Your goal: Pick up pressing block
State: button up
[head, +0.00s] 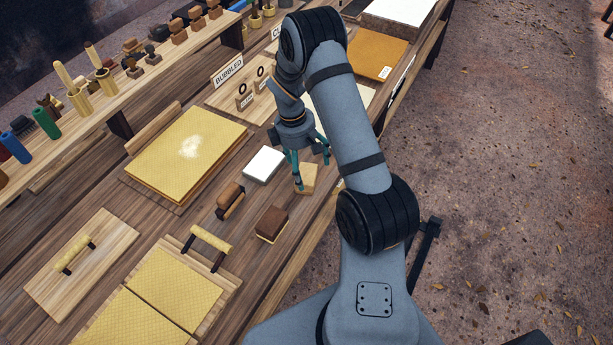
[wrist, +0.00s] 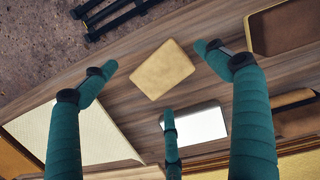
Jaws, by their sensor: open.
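A plain tan block (head: 309,178), likely the pressing block, lies on the wooden bench near its right edge. It also shows in the wrist view (wrist: 162,69), a rounded rectangle set at an angle. My gripper (head: 308,168) has teal fingers and is above this block, partly covering it in the head view. In the wrist view my gripper (wrist: 155,78) is open, its fingers spread around the block with nothing held. The gap between fingertips and block is hard to judge.
A white block (head: 264,164) lies left of the tan block. A brown-topped block (head: 272,223) and a brown-handled tool (head: 230,200) are nearer. A yellow sheet stack (head: 187,150) lies left. The bench edge is close on the right.

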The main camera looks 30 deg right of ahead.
aim_at(306, 173)
jog(key=shift+s+d+f+p, duration=0.1)
jog(key=shift+f+p, duration=0.1)
jog(key=shift+f, duration=0.65)
jog(key=shift+s+d+f+p, duration=0.1)
jog(key=shift+f+p, duration=0.05)
jog(key=shift+f, duration=0.7)
jog(key=shift+a, duration=0.1)
jog(key=shift+c, duration=1.2)
jog(key=c, duration=1.4)
jog(key=shift+r, duration=0.1)
jog(key=shift+c, duration=0.2)
